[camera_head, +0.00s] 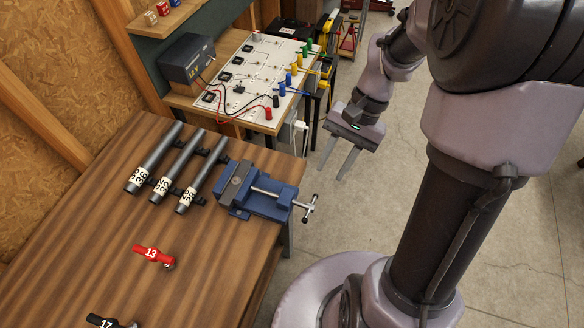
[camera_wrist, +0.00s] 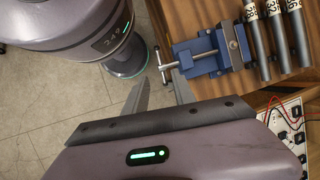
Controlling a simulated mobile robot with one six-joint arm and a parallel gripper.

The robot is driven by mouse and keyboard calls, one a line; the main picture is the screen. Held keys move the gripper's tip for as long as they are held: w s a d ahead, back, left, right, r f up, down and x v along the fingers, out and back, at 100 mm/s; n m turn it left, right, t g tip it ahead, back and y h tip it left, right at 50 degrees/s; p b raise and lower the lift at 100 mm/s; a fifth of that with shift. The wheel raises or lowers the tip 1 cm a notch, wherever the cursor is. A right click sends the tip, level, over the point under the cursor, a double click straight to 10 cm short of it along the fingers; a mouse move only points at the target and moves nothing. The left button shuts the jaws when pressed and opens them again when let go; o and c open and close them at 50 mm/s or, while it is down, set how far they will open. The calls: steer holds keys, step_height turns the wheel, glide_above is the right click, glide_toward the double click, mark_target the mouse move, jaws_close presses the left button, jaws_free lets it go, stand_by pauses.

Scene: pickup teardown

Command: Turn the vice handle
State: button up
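The blue vice (camera_head: 258,192) sits at the right edge of the wooden workbench. Its handle (camera_head: 310,208), a thin metal bar with knobbed ends across the screw, sticks out past the bench edge. In the wrist view the vice (camera_wrist: 212,53) is at the upper right of the centre, with its handle (camera_wrist: 162,66) on its left side. My gripper (camera_head: 334,172) is open and empty, with two grey fingers. It is beyond the bench edge, up and to the right of the handle in the head view, and apart from it. In the wrist view the fingertips (camera_wrist: 160,86) point toward the handle.
Several numbered grey tubes (camera_head: 178,168) lie on a rack beside the vice. A red tool marked 13 (camera_head: 152,253) and a black one marked 17 (camera_head: 110,321) lie on the workbench (camera_head: 215,265). A circuit board table (camera_head: 262,75) stands behind. Open concrete floor (camera_head: 345,225) lies right of the bench.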

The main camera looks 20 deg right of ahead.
mark_target(308, 214)
steer(key=b+x, duration=0.6)
steer(key=x, duration=1.1)
steer(key=shift+s, duration=0.1)
steer(key=shift+c, duration=0.4)
jaws_close()
